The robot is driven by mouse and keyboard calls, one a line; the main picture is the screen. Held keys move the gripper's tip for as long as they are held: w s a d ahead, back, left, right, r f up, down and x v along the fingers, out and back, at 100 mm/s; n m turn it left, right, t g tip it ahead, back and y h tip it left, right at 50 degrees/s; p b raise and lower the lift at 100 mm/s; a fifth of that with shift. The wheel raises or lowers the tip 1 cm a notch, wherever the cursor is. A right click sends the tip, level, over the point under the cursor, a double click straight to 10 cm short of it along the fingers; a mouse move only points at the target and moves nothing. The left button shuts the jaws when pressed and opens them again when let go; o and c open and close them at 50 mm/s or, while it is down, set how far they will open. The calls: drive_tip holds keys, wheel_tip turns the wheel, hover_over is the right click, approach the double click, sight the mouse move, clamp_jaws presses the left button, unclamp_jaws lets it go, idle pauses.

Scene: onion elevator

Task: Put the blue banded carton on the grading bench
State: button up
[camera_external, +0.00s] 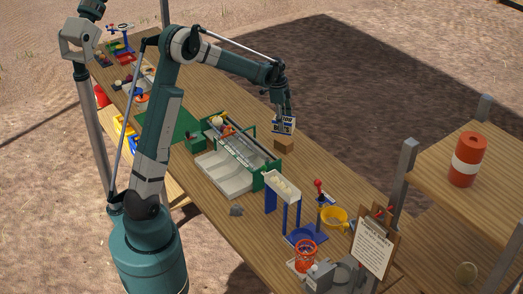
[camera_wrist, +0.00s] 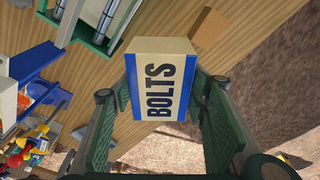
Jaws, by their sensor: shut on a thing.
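The blue banded carton (camera_wrist: 155,85) is white with blue bands and the word BOLTS. My gripper (camera_wrist: 162,95) is shut on it, with one green finger on each side. In the outside view the carton (camera_external: 284,125) hangs from my gripper (camera_external: 286,110) above the right edge of the long wooden table. A green-framed unit with pale trays (camera_external: 222,175) stands on the table to the left of the carton; it may be the grading bench, but no label shows which thing that is.
A brown block (camera_external: 284,146) lies just below the carton near the table edge. An orange drum (camera_external: 467,160) stands on a separate wooden platform.

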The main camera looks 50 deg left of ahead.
drive_tip(key=s+a+n, duration=0.3)
drive_tip(key=a, duration=1.6)
drive_tip(key=s+a+n, duration=0.3)
drive_tip(key=s+a, duration=0.6)
drive_tip(key=a, duration=0.5)
drive_tip(key=s+a+n+y, duration=0.1)
drive_tip(key=s+a+n, duration=0.1)
drive_tip(key=s+a, duration=0.85)
drive_tip(key=s+a+n, duration=0.3)
drive_tip(key=s+a, duration=0.3)
drive_tip(key=a, duration=1.1)
wheel_tip(320, 180, down, 11)
drive_tip(key=shift+d+t, duration=0.2)
drive_tip(key=shift+t, duration=0.2)
drive_tip(key=shift+f, duration=0.25)
drive_tip(key=shift+f, duration=3)
drive_tip(key=shift+f, duration=1.85)
